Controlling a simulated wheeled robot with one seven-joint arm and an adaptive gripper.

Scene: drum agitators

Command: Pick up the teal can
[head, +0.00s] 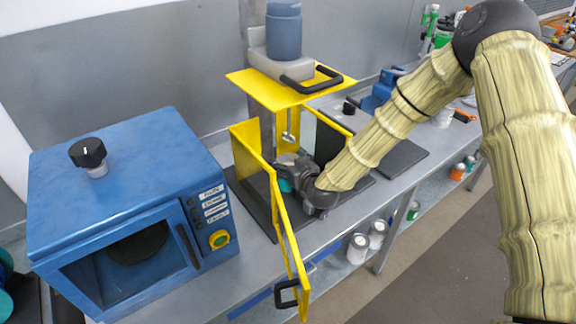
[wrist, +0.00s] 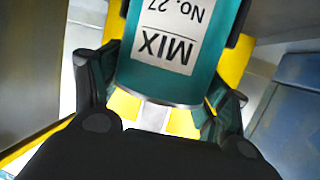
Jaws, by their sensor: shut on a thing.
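The teal can (wrist: 150,72) fills the top middle of the wrist view, with a white label reading "MIX No. 27" that appears upside down. My gripper (wrist: 160,85) has a dark finger on each side of the can and is shut on it. In the head view my gripper (head: 290,178) is inside the yellow-framed agitator (head: 275,205), below the stirrer shaft. Only a small teal patch of the can (head: 285,185) shows there; my gripper hides most of it. I cannot tell whether the can touches the agitator's base.
The agitator's yellow door (head: 290,245) stands open toward the front, close to my gripper. A blue oven-like machine (head: 130,210) stands to the left. The dark plate (head: 402,158) on the bench to the right is bare. Several cans sit on the shelf below.

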